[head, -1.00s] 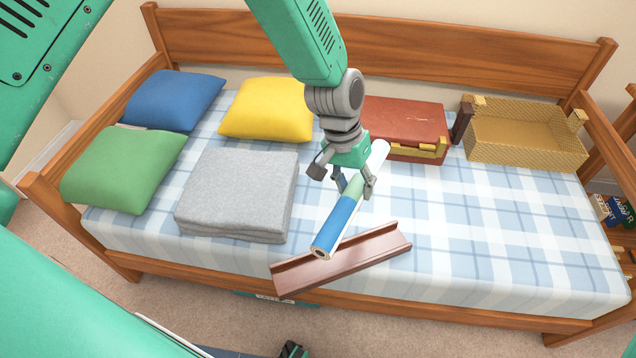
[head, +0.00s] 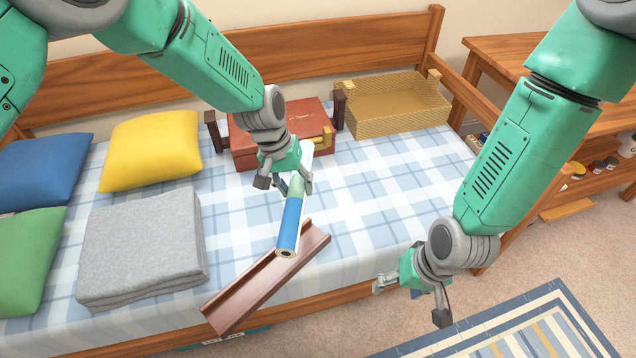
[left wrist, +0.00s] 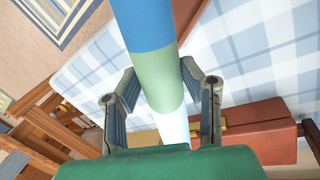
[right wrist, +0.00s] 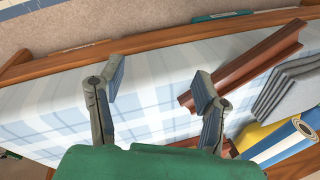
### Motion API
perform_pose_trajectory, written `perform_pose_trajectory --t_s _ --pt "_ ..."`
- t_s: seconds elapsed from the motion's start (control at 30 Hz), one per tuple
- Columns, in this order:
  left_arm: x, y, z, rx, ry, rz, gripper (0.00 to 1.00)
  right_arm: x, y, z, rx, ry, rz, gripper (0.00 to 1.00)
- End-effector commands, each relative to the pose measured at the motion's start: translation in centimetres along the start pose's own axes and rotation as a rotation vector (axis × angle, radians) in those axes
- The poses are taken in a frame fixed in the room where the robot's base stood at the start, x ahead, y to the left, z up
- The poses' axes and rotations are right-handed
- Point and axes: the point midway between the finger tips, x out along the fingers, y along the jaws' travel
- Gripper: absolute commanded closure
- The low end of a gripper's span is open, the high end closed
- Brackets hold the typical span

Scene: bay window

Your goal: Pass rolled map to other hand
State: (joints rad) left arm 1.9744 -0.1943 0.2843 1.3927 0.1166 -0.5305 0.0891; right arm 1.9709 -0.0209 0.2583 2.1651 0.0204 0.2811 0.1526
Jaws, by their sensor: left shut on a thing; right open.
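The rolled map (head: 291,222) is a tube with blue, green and white bands. It is held above the bed, its blue end toward the front. My left gripper (head: 288,187) is shut on the map around its green band; the left wrist view shows the map (left wrist: 158,75) between the two fingers (left wrist: 160,92). My right gripper (head: 412,302) is open and empty, in front of the bed's front edge, to the right of the map and apart from it. In the right wrist view its fingers (right wrist: 160,95) are spread, and the map's end (right wrist: 290,137) shows at the lower right.
A brown channel-shaped rack (head: 262,285) lies at the bed's front edge below the map. A grey folded blanket (head: 142,245) and a yellow pillow (head: 150,150) lie left. A red case (head: 250,140) and a wicker basket (head: 395,108) stand behind. The bed's right side is clear.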

Motion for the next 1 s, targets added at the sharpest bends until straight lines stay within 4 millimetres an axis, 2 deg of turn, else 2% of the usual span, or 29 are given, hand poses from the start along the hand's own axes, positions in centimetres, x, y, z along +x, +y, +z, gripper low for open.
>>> perform_pose_trajectory --t_s 0.03,0.2,0.3,0.4,0.53,0.67,0.77,1.0 --pt "0.0 0.0 0.0 0.0 0.001 0.0 0.96 -0.8 -2.6 -2.3 0.009 0.01 -0.04 0.41" --pt "-0.1 0.0 0.0 0.0 0.001 0.0 0.96 -4.5 -10.1 -7.4 0.033 -0.003 -0.15 0.41" --pt "-0.1 0.0 0.0 0.0 0.001 0.0 0.96 -6.9 -13.7 -9.5 0.038 -0.015 -0.199 0.41" --pt "-0.1 0.0 0.0 0.0 0.001 0.0 0.96 -9.1 -16.4 -10.9 0.04 -0.025 -0.235 0.41" --pt "0.0 0.0 0.0 0.0 0.001 0.0 0.96 -10.9 -18.4 -11.8 0.041 -0.035 -0.262 0.41" --pt "0.0 0.0 0.0 0.0 0.001 0.0 0.96 -11.2 -19.2 -12.0 0.04 -0.041 -0.272 0.41" --pt "0.0 0.0 0.0 0.0 0.001 0.0 0.96 -10.2 -19.5 -11.9 0.039 -0.044 -0.271 0.41" --pt "0.0 0.0 0.0 0.0 0.001 0.0 0.96 -5.9 -20.6 -11.7 0.039 -0.045 -0.27 0.41"
